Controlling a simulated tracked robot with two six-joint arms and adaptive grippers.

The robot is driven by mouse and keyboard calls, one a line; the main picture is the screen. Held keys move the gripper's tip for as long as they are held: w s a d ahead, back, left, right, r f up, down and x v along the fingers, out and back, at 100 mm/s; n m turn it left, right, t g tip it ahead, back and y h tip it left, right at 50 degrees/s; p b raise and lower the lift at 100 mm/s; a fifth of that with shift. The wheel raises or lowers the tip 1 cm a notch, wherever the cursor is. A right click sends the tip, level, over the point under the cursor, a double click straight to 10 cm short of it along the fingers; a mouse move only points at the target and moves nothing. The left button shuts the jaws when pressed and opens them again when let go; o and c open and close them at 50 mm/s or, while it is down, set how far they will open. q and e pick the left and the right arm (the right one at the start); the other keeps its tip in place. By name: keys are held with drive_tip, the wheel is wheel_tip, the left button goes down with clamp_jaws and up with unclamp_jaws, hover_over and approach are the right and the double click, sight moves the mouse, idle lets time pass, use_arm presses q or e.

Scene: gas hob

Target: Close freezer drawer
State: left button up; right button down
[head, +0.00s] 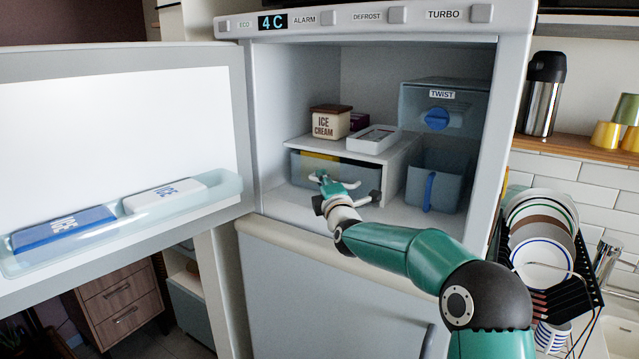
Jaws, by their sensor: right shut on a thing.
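The open freezer compartment holds a grey-blue see-through drawer (299,170) under a white shelf (391,152). Something yellow (318,159) shows in this drawer. My right gripper (323,178) is at its front and shut on it, likely at its handle; the gripper hides the exact contact. How far the drawer stands out is hard to tell. A second grey-blue drawer (412,188) with an upright blue handle (429,192) is to the right, apart from the gripper. My left gripper is not in view.
The freezer door (120,120) stands open at left, with two ice packs in its rack. An ice cream box (328,123) and a white tray (372,139) sit on the shelf. A TWIST box (470,118) is above the second drawer. A dish rack (575,290) stands at right.

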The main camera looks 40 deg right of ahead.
drive_tip(key=c, duration=1.5)
unclamp_jaws()
drive_tip(key=shift+d+f, duration=0.1)
drive_tip(key=shift+f, duration=0.15)
drive_tip(key=shift+r, duration=0.1)
drive_tip(key=v, duration=1.2)
